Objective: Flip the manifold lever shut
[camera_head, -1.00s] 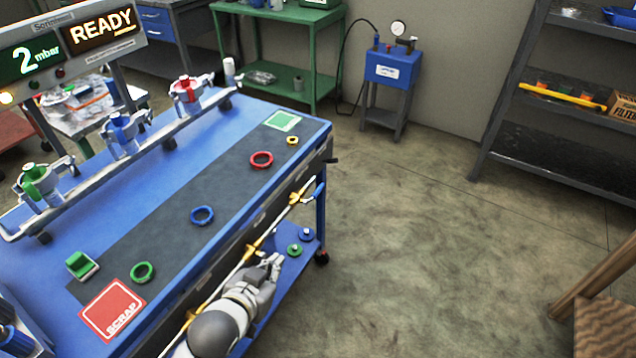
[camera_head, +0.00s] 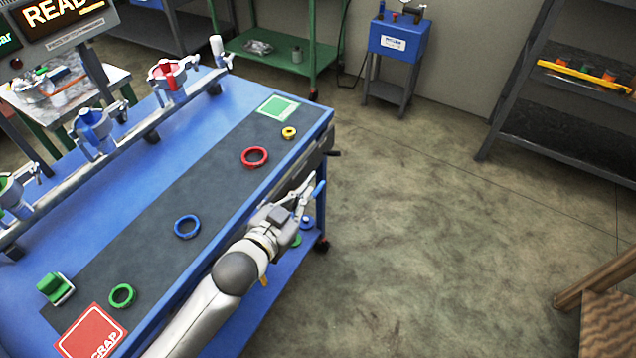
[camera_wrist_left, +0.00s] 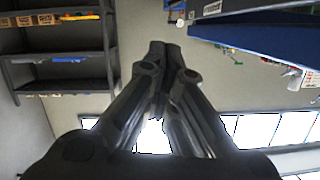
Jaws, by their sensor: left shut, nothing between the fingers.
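A pale manifold rail (camera_head: 140,142) runs along the back of the blue bench. It carries red (camera_head: 168,72), blue (camera_head: 95,125) and green (camera_head: 10,190) clamp-like fittings. A white upright piece (camera_head: 217,48) stands at its far end. I cannot tell for sure which part is the lever. My left gripper (camera_head: 304,192) is beyond the bench's front edge, near its right corner, far from the rail. In the left wrist view its fingers (camera_wrist_left: 165,50) are together, with nothing between them. My right gripper is not in view.
A black handle (camera_head: 333,153) juts from the bench's right end. A blue-topped stand (camera_head: 395,45) and shelves (camera_head: 560,140) are beyond.

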